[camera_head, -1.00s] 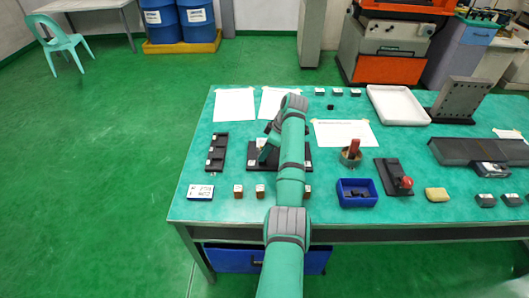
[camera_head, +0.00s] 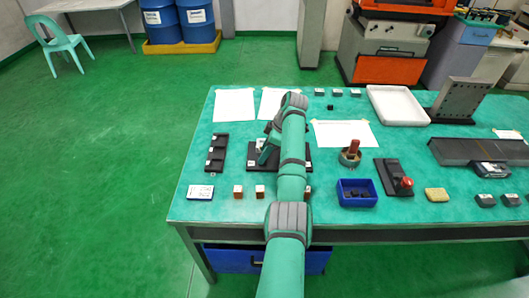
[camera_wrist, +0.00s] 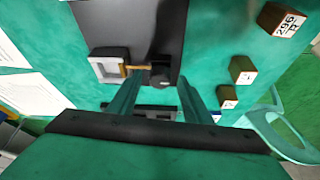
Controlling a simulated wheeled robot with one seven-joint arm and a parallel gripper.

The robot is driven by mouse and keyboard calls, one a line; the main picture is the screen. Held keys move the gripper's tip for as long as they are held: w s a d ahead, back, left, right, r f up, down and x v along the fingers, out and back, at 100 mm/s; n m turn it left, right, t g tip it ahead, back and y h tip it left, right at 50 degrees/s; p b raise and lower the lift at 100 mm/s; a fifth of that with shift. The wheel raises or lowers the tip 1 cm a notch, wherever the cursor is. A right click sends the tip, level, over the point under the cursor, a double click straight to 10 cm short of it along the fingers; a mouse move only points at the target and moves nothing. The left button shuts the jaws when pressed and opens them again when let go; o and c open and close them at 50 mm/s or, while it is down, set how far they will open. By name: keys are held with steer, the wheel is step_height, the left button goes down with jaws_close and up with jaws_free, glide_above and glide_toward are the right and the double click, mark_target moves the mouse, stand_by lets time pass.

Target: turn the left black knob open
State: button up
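A black plate (camera_head: 311,157) lies on the green table, partly hidden by my arm in the head view. My gripper (camera_wrist: 160,84) is open, with one green finger on each side of the knob. Contact with the knob cannot be made out. In the head view my arm hides the knob, so I cannot tell from there which knob it is.
Small wooden blocks (camera_head: 238,191) stand along the front edge. A black rack (camera_head: 217,152) lies left of the plate. A round piece with a red-brown top (camera_head: 351,153), a blue bin (camera_head: 357,192) and a red-knobbed black block (camera_head: 394,177) stand to the right.

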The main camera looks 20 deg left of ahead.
steer(key=v, duration=1)
steer(key=shift+r, duration=0.4)
steer(key=shift+d, duration=0.1)
